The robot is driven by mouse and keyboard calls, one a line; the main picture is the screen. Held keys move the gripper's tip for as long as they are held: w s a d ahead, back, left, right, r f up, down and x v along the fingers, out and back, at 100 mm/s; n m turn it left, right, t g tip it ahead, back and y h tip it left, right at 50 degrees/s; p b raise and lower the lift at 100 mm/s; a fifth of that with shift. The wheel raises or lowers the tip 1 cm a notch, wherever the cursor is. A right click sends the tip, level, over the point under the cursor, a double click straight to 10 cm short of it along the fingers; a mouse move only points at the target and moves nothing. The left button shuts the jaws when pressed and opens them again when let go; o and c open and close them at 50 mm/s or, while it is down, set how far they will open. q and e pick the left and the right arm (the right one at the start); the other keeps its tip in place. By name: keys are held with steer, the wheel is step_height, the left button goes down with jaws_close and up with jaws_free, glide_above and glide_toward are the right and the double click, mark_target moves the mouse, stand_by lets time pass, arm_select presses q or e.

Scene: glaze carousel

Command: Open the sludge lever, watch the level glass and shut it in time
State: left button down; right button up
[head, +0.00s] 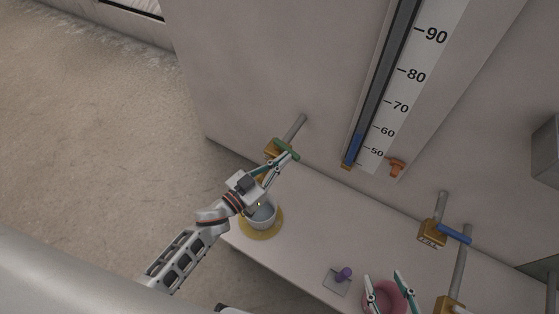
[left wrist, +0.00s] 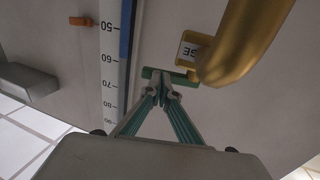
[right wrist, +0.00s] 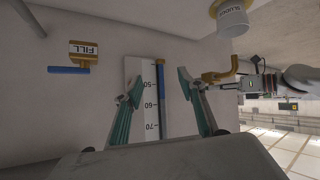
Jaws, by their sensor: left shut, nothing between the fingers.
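The sludge lever, a green bar (head: 286,149), sits across the pipe of a brass valve (head: 271,149) on the wall. My left gripper (head: 287,160) is shut and empty at the lever; the left wrist view shows its tips close against the green bar (left wrist: 153,73), though contact is unclear. The level glass (head: 355,143) beside the scale (head: 398,90) holds blue liquid up to near the 60 mark. An orange pointer (head: 397,167) sits near 50. My right gripper (head: 388,283) is open over the shelf, away from the lever.
A pale bucket (head: 263,214), labelled SLUDGE in the right wrist view (right wrist: 234,20), stands on a yellow disc (head: 262,234) below the valve.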

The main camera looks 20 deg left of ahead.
arm_select(q)
steer(key=shift+w+d+p, duration=0.3)
steer(key=shift+d, duration=0.2)
arm_select(e)
steer(key=shift+s+d+f, duration=0.2)
steer(key=shift+d, duration=0.2)
steer(key=shift+s, duration=0.1)
steer(key=shift+w+r, duration=0.1)
steer(key=shift+w, duration=0.1)
